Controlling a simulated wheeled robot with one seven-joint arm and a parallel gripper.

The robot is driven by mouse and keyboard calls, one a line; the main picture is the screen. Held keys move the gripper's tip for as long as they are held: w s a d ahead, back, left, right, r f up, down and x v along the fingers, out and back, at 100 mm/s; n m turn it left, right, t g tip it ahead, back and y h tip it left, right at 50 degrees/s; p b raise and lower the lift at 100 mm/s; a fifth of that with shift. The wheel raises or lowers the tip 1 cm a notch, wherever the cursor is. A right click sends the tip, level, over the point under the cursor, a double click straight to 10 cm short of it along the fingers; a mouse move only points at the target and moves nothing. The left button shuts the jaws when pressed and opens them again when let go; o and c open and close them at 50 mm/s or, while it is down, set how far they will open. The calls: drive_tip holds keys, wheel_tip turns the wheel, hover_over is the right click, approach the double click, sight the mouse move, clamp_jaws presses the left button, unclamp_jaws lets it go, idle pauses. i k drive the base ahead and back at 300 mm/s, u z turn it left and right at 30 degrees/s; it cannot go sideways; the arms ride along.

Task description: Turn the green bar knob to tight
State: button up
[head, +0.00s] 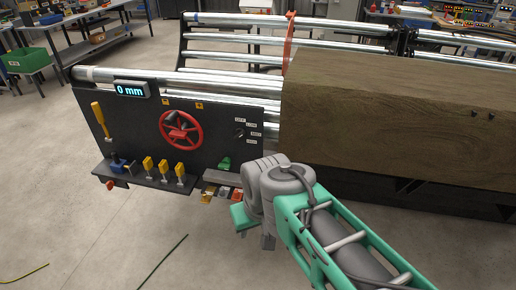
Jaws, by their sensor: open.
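A dark control panel (140,120) stands at the left end of the roller machine. A small green piece (225,163), which looks like the green bar knob, sits at the panel's lower right. A small dark selector (239,133) with several tiny labels is above it; the labels are too small to read, so I cannot tell which setting is "tight". My gripper (268,241) is low in front of the panel, right of and below the green piece, apart from it. It is open and appears empty; my wrist partly hides it.
A red handwheel (181,131) is mid-panel, with a yellow lever (101,119) at the left. Several yellow handles stand on the lower shelf (150,180). A display (133,89) reads 0 mm. A large brown block (400,105) fills the right. The floor in front is mostly clear.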

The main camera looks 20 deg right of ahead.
sight(225, 164)
drive_tip(key=u, duration=0.5)
drive_tip(key=k, duration=0.6)
drive_tip(key=u, duration=0.85)
drive_tip(key=i, duration=1.2)
drive_tip(key=z, duration=0.3)
